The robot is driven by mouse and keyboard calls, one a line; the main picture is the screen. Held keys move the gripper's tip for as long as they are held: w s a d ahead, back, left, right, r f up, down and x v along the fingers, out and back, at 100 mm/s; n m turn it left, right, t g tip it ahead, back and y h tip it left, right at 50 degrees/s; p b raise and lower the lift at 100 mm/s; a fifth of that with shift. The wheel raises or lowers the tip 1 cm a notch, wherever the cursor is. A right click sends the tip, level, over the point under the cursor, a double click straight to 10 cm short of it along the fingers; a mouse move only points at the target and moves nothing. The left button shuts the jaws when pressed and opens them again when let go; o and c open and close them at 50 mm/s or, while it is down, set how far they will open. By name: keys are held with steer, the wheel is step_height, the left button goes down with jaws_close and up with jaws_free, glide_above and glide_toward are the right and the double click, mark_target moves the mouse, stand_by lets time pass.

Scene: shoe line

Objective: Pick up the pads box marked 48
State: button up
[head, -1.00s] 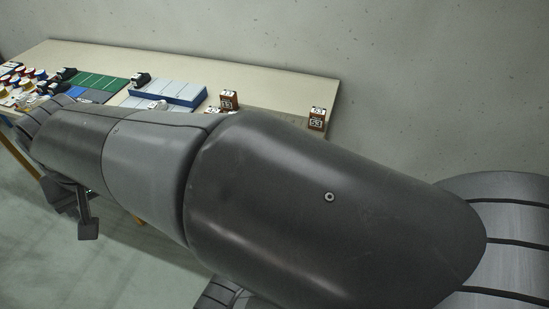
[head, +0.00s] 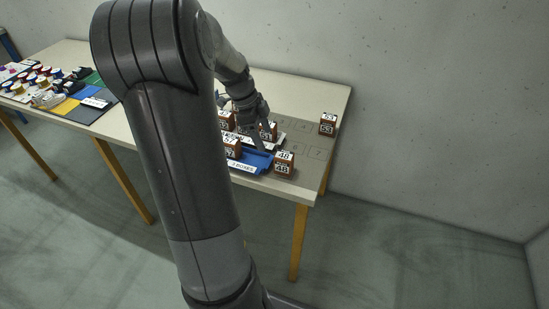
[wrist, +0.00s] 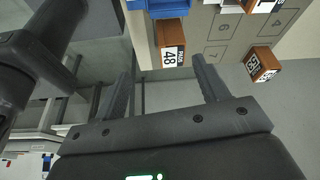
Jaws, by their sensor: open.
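The pads box marked 48 (head: 284,162) is brown with a white number label. It stands upright on the table near its front right corner, by the right end of a blue tray (head: 250,159). In the wrist view the 48 box (wrist: 168,32) appears beyond the fingertips, within the gap between them. My gripper (wrist: 161,67) is open with nothing between its fingers. In the head view my gripper (head: 263,133) is over the table, behind and left of the 48 box; its fingertips are hard to make out there.
A box marked 53 (head: 327,124) stands at the back right; it also shows in the wrist view (wrist: 263,64). A box marked 51 (head: 268,131) and a box marked 57 (head: 232,148) stand left of the 48 box. Numbered cells (head: 303,128) on the right are bare.

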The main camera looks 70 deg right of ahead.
mark_target(284, 154)
steer(key=shift+m+g, duration=0.3)
steer(key=shift+m, duration=0.6)
steer(key=s+f, duration=0.1)
steer(key=f, duration=0.1)
steer(key=s+d+f, duration=0.1)
steer(key=s, duration=0.1)
steer(key=s+d+f, duration=0.1)
steer(key=f, duration=0.1)
steer(key=shift+s+f, duration=0.3)
steer(key=shift+x, duration=3)
steer(key=shift+d, duration=0.15)
steer(key=shift+c, duration=0.6)
steer(key=c, duration=1)
steer(key=shift+o, duration=0.2)
steer(key=shift+r, duration=0.1)
